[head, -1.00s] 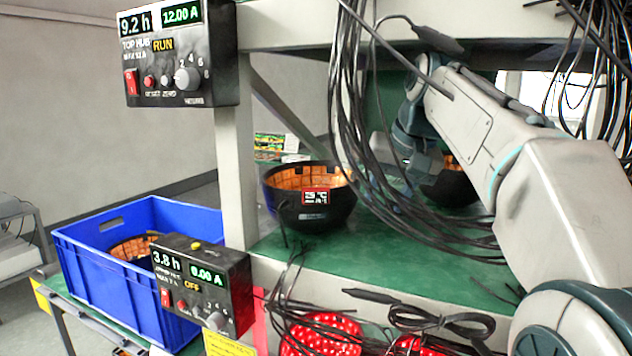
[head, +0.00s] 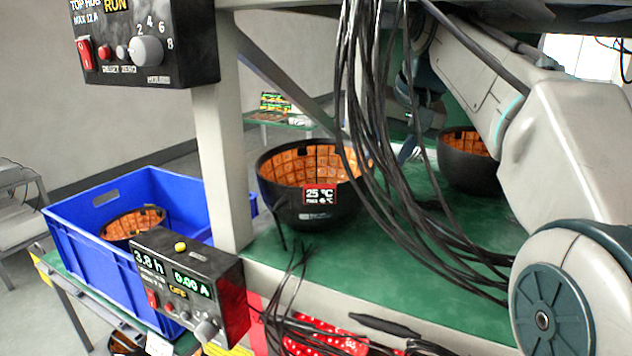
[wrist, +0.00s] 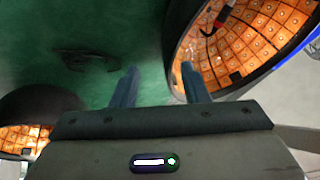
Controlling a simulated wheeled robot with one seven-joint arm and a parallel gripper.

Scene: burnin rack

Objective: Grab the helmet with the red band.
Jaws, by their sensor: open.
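A black bowl-shaped helmet (head: 285,205) with an orange-tiled inside sits open side up on the green shelf. Its front carries a red-edged label (head: 319,194) reading 25 °C; no full red band around it is visible. A second, similar helmet (head: 465,170) stands to its right, partly behind my arm. My gripper (head: 408,152) is open and empty between the two, partly behind hanging cables. In the wrist view, my gripper (wrist: 158,86) has its right finger overlapping the near rim of the labelled helmet (wrist: 250,50); the left finger is outside. Contact cannot be told.
Black cables (head: 385,150) hang in front of the shelf. A blue crate (head: 75,235) holding another helmet stands left. Control boxes (head: 150,45) (head: 190,285) are fixed to the rack post (head: 215,150). Red spotted items (head: 325,340) lie below.

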